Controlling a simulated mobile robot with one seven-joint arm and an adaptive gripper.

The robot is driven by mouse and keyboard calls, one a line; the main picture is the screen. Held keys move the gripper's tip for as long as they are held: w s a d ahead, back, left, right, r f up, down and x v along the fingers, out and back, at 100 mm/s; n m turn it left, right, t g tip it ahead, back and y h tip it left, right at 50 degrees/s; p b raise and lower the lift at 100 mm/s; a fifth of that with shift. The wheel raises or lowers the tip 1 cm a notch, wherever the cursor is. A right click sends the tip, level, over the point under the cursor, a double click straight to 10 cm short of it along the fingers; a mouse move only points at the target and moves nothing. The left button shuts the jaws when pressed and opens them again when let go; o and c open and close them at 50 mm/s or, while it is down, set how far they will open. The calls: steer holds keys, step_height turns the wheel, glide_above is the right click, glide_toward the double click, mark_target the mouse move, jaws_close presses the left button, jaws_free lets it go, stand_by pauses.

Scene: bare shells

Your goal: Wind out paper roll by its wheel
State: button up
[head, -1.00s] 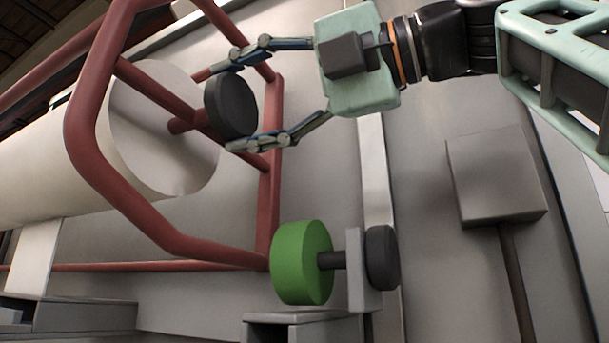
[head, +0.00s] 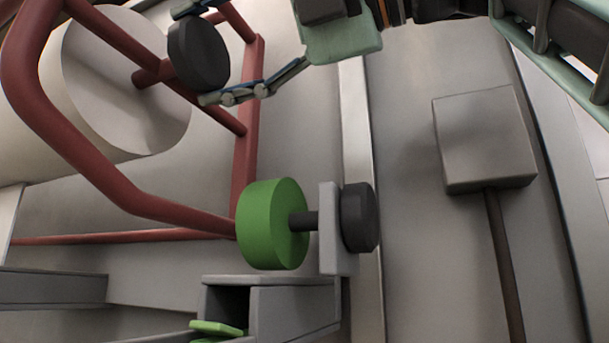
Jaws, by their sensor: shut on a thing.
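The paper roll (head: 125,85) is a large pale cylinder at the upper left, partly behind a red tube frame. A dark grey wheel (head: 190,62) sits on a short red shaft at the middle of the roll's end face. My gripper (head: 203,50) is at the upper left, with one finger above the wheel and one below it, shut on its rim. The upper finger and most of the wrist are cut off by the top edge of the picture.
The red frame (head: 85,165) surrounds the roll's end. A green wheel (head: 270,225) on a dark shaft, with a dark knob (head: 360,217) beyond a plate, stands below. A grey box (head: 485,140) on a post is at the right. A grey open bin (head: 295,305) holds green pieces.

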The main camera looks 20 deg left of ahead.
steer(key=o, duration=1.7)
steer(key=shift+d, duration=0.8)
steer(key=shift+s+d, duration=0.15)
steer(key=shift+d, duration=1.6)
steer(key=shift+s+d, duration=0.15)
steer(key=shift+d, duration=1.55)
steer(key=shift+s+d, duration=0.15)
steer(key=shift+d, duration=1.6)
